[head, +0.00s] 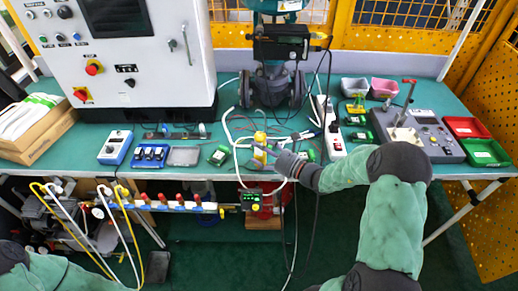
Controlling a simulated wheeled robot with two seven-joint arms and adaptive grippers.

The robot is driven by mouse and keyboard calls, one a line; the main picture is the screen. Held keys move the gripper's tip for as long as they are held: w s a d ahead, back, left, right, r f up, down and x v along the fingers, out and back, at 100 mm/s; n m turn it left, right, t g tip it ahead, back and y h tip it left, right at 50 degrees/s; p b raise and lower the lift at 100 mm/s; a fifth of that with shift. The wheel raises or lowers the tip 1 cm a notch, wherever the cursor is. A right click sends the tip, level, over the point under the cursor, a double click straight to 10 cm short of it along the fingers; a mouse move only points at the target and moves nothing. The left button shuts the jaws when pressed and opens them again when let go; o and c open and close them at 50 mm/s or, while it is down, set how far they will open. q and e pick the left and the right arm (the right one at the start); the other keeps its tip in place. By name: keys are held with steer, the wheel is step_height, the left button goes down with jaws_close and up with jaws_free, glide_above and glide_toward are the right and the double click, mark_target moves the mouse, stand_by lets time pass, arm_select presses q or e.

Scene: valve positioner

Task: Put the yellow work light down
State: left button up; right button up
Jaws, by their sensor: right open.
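The yellow work light (260,138) is a small yellow thing near the front middle of the green bench. My right gripper (264,154) is open right at it, reaching in from the right. The fingers partly cover its lower part, and I cannot tell whether they touch it. Its base is hidden, so I cannot tell whether it rests on the bench. Only part of my left arm shows at the bottom left; its gripper is out of view.
White tubing and dark cables loop around the light. A valve (272,80) stands behind it. A power strip (328,125) lies just right. The bench's front edge is close.

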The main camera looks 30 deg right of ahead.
steer(key=p+v, duration=0.3)
steer(key=v, duration=0.8)
steer(key=shift+s, duration=0.2)
steer(key=shift+f, duration=0.15)
